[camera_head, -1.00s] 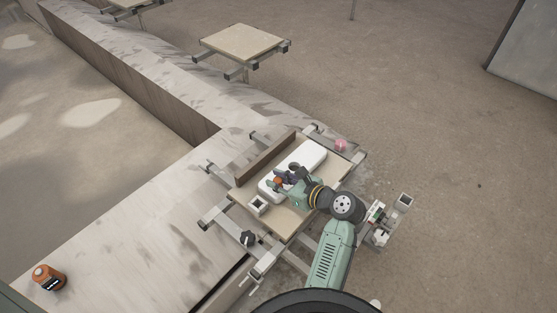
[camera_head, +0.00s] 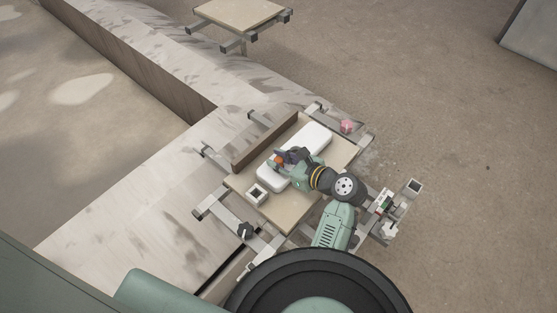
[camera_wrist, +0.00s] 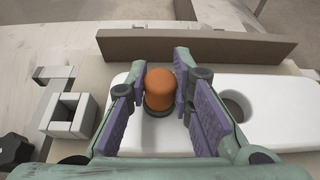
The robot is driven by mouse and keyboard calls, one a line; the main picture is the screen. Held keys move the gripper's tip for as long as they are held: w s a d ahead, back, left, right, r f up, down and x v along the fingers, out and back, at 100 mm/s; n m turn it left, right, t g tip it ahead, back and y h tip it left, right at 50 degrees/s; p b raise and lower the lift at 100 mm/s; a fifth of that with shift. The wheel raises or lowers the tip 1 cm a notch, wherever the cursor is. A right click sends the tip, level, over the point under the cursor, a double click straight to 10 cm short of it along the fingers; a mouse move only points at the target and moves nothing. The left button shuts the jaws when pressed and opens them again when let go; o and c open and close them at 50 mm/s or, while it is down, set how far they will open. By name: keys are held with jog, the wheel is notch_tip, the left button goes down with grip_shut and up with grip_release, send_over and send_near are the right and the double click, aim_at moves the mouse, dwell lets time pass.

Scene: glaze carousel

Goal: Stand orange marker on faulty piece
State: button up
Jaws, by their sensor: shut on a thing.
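The orange marker (camera_wrist: 160,85) has a rounded orange top and a dark base. It stands upright between the purple pads of my gripper (camera_wrist: 158,92), which is shut on it. It also shows in the head view (camera_head: 279,160). Below it is a white ceramic piece (camera_wrist: 265,105), long with rounded ends and a round hole at its right in the wrist view. In the head view the white piece (camera_head: 313,139) lies on a beige board. The marker's base is at or just above the piece; I cannot tell whether it touches.
A brown upright board (camera_head: 266,142) runs along the piece's far side. A small square hollow block (camera_wrist: 70,115) sits left of the piece. A pink object (camera_head: 347,126) is at the carriage's right corner. Another board-topped carriage (camera_head: 238,12) stands farther back.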

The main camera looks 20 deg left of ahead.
jog(key=o, duration=0.9)
jog(key=shift+o, duration=0.2)
jog(key=v, duration=1.2)
jog(key=shift+b, duration=0.45)
